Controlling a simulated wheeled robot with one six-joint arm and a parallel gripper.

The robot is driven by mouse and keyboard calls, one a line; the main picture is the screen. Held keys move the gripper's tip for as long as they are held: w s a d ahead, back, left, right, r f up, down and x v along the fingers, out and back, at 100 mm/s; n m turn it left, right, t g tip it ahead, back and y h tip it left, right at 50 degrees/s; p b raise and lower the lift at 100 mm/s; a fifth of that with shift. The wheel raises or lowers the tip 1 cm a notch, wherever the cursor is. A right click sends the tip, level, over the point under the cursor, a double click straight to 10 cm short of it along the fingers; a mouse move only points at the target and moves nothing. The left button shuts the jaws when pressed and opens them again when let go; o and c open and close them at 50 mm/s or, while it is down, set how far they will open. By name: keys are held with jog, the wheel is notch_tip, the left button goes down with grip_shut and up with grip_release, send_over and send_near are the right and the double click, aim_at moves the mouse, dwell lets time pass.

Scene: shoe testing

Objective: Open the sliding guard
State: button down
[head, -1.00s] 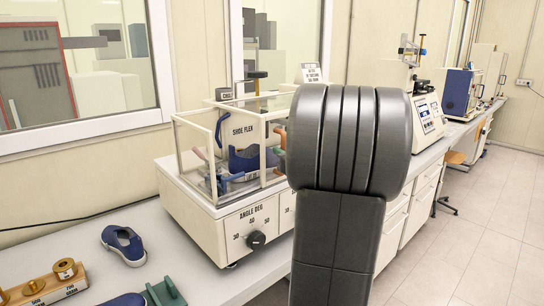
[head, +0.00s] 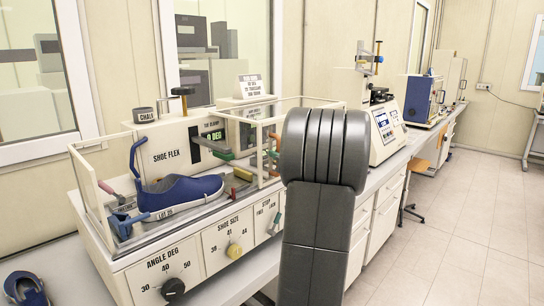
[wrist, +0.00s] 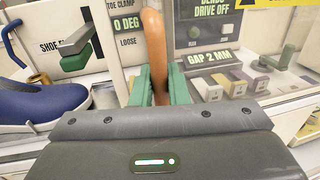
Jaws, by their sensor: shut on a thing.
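The sliding guard is a clear box with a pale frame on the shoe flex machine; a pale upright of it (head: 262,152) shows in the head view beside my arm. In the wrist view an orange-brown upright handle (wrist: 155,50) stands between the green fingers of my gripper (wrist: 160,92), which is shut on it. My arm hides most of the gripper and the guard's right part in the head view. A blue shoe (head: 180,192) lies in the machine, left of the guard's upright, and also shows in the wrist view (wrist: 45,103).
The angle knob (head: 173,289) and yellow size knob (head: 234,251) are on the machine's front. A chalk cup (head: 144,114) and a sign (head: 250,86) stand on top. Another blue shoe (head: 27,288) is on the bench. Open floor (head: 470,220) lies right.

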jog(key=shift+w+d, duration=0.5)
jog(key=shift+w, duration=0.1)
jog(key=c, duration=1.5)
grip_release()
jog(key=b+v, duration=0.3)
jog(key=v, duration=1)
jog(key=shift+s+d, duration=0.25)
jog(key=shift+s, duration=0.1)
jog(key=shift+w, duration=0.1)
jog(key=p+x, duration=0.3)
jog(key=x, duration=1)
jog(key=shift+w+a, duration=0.2)
jog(key=shift+a, duration=0.15)
